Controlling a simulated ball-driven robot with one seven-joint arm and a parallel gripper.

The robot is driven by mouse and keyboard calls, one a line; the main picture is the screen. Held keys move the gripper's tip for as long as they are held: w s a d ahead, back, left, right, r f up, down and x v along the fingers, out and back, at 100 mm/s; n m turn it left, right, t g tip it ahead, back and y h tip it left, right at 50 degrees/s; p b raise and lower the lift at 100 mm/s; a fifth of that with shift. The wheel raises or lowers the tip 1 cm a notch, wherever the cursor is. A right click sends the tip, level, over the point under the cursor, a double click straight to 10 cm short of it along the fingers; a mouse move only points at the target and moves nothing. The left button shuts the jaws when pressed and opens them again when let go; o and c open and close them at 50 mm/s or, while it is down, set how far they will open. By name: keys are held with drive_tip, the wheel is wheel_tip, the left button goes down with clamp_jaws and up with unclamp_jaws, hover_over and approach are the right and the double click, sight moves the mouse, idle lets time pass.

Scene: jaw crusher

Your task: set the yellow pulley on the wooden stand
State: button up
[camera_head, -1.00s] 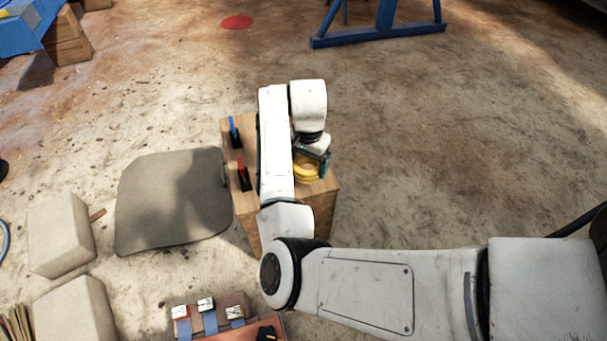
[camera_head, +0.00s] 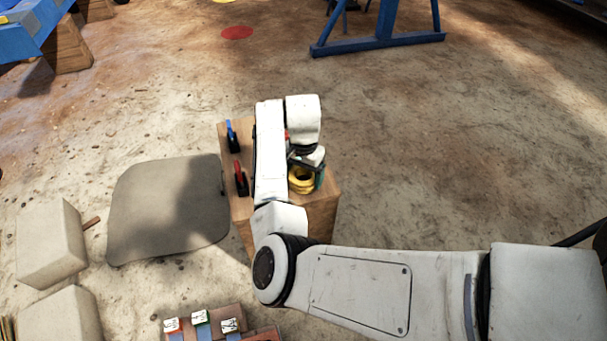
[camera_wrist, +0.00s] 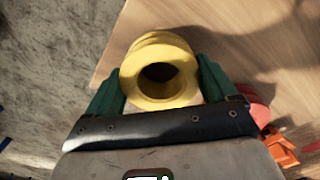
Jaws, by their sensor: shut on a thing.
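The yellow pulley (camera_head: 301,181) is between the fingers of my gripper (camera_head: 312,168), over the right part of the wooden stand's top (camera_head: 327,192). In the wrist view the pulley (camera_wrist: 160,72) shows its dark round bore, with the green fingers of my gripper (camera_wrist: 160,88) shut on its two sides. The wood top (camera_wrist: 260,50) lies behind and below it, near an edge. I cannot tell whether the pulley touches the wood. My arm hides the middle of the stand.
A blue-handled clamp (camera_head: 232,136) and a red-handled clamp (camera_head: 240,178) stand on the stand's left side. A grey mat (camera_head: 150,220) lies left of it. Pale blocks (camera_head: 50,243) are farther left. A box with several tagged items (camera_head: 205,325) is at the bottom. Floor to the right is clear.

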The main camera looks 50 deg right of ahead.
drive_tip(key=o, duration=1.4)
drive_tip(key=shift+f, duration=0.1)
wheel_tip(320, 180, up, 12)
drive_tip(key=p, duration=0.6)
drive_tip(key=s+d+n+h, duration=0.2)
drive_tip(key=s+d, duration=0.2)
drive_tip(key=s, duration=0.1)
drive_tip(key=s+a+f+n+y, duration=0.1)
drive_tip(key=s+a+f+n, duration=0.3)
drive_tip(key=s+a, duration=0.5)
drive_tip(key=s+a+f+n+t, duration=0.1)
drive_tip(key=s+a+f+n, duration=0.3)
drive_tip(key=s+a+n, duration=0.5)
drive_tip(key=shift+s+a+y, duration=0.4)
drive_tip(key=shift+s+a, duration=0.25)
drive_tip(key=shift+s, duration=0.5)
